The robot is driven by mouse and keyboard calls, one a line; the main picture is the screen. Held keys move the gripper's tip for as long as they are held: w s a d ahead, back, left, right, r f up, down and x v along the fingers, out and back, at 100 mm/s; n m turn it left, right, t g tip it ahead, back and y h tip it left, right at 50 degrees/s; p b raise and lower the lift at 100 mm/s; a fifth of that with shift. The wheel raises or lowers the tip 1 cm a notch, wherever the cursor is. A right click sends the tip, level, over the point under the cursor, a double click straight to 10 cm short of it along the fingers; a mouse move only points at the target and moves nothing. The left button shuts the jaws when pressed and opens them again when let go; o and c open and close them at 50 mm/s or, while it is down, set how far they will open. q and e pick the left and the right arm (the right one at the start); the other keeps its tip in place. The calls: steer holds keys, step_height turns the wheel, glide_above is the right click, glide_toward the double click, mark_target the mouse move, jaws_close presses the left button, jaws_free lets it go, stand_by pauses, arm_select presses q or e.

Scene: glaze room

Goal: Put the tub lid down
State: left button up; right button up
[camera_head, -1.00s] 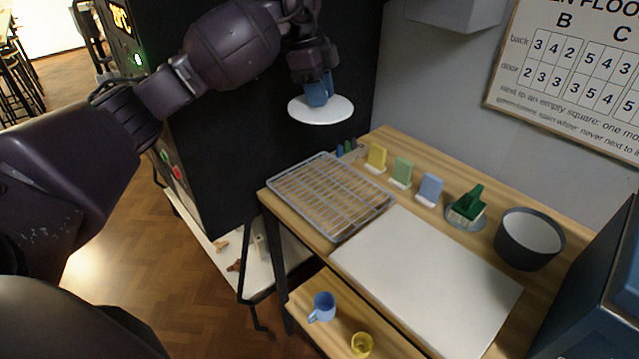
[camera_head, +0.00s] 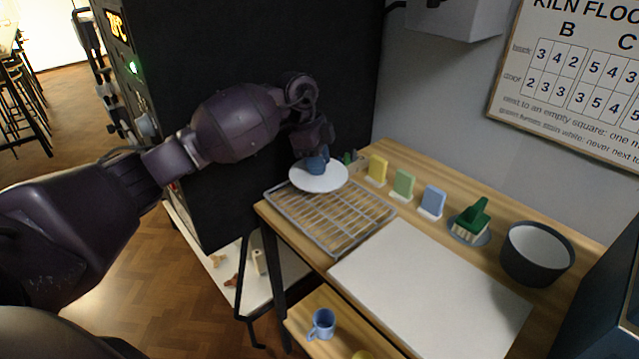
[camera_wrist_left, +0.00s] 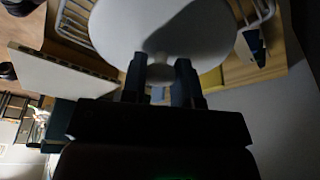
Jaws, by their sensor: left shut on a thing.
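The tub lid (camera_head: 318,179) is a round white disc. My left gripper (camera_head: 315,163) is shut on the knob at its top and holds it about level. In the head view the lid is over the far left corner of the wire rack (camera_head: 345,243); I cannot tell whether it touches the rack. In the left wrist view the lid (camera_wrist_left: 165,25) fills the top middle, with the gripper fingers (camera_wrist_left: 162,75) on either side of its knob. My right gripper is not in view.
Yellow (camera_head: 377,168), green (camera_head: 403,184) and blue (camera_head: 432,201) tiles stand behind the rack. A white board (camera_head: 430,290), a green brush (camera_head: 472,220) and a dark grey tub (camera_head: 537,254) are to the right. A blue mug (camera_head: 321,324) sits on the lower shelf.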

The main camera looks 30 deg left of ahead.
arm_select(q)
steer(key=shift+f, duration=0.4)
step_height(320, 180, down, 5)
steer(key=shift+f+b, duration=0.1)
steer(key=shift+b, duration=0.4)
steer(key=o, duration=0.9)
